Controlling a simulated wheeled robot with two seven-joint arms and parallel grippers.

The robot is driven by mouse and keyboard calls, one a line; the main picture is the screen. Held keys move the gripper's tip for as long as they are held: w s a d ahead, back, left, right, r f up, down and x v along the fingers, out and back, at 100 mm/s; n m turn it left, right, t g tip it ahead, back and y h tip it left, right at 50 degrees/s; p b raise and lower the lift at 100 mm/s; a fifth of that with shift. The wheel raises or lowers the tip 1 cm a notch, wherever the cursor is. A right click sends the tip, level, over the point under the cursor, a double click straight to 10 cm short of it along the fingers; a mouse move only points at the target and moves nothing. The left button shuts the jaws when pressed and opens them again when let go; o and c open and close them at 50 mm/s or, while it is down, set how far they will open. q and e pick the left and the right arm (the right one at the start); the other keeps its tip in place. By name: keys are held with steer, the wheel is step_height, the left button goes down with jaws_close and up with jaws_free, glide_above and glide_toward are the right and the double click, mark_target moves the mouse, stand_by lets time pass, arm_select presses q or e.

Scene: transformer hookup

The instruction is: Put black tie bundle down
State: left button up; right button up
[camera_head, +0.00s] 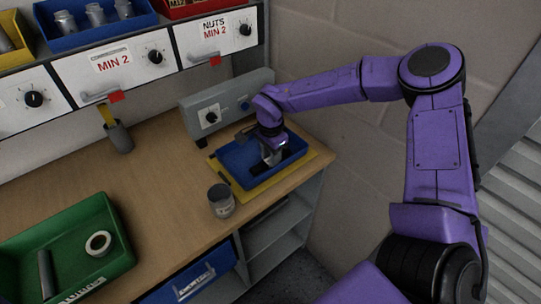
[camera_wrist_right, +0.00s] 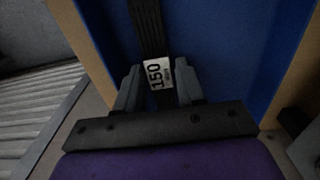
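The black tie bundle (camera_wrist_right: 147,25) is a long dark strip with a white label marked 150 (camera_wrist_right: 157,74). In the right wrist view it runs between the two grey fingers of my right gripper (camera_wrist_right: 158,85), over a blue surface. The fingers stand close on both sides of the label; I cannot tell whether they press on the bundle. In the head view my right gripper (camera_head: 271,156) points down into a blue tray (camera_head: 235,158), with dark ends of the bundle (camera_head: 257,170) showing near its fingertips. Whether the bundle rests on the tray floor is unclear. My left gripper is not in view.
The blue tray sits on a yellow mat (camera_head: 249,196) at the bench's right end. A grey can (camera_head: 221,200) stands in front. A grey box with knobs (camera_head: 228,107) is behind. A green tray (camera_head: 75,236) holds a tape roll (camera_head: 98,243). Bench middle is clear.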

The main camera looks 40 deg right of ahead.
step_height(320, 180, up, 12)
steer(key=shift+r+b, duration=0.2)
steer(key=shift+b, duration=0.1)
